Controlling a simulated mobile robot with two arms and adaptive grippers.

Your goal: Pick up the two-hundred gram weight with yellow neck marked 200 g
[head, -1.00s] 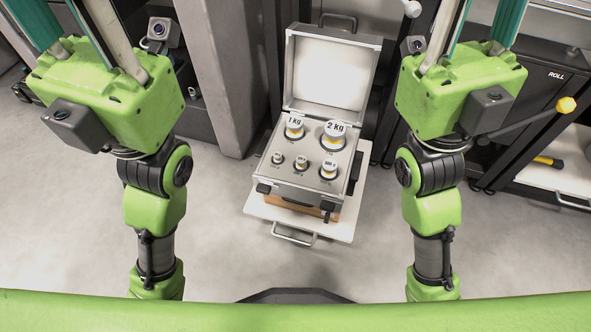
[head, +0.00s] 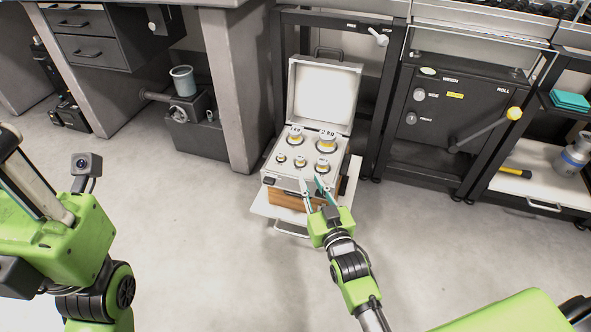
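An open weight case (head: 285,188) holds several weights with pale tops and yellow necks. The 1 kg (head: 296,134) and 2 kg (head: 327,139) weights stand in the back row. Three smaller ones stand in front: a smallest at left (head: 281,159), a middle-sized one (head: 300,162) and a larger one at right (head: 322,167). Their marks are too small to read; by size the middle one fits 200 g. My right gripper (head: 311,184) is open and empty at the case's front edge, fingers pointing toward the weights. My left gripper (head: 22,180) is partly cut off at the left edge.
The case lid (head: 324,92) stands open at the back. The case rests on a pale pull-out shelf (head: 270,208). The floor in front is clear.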

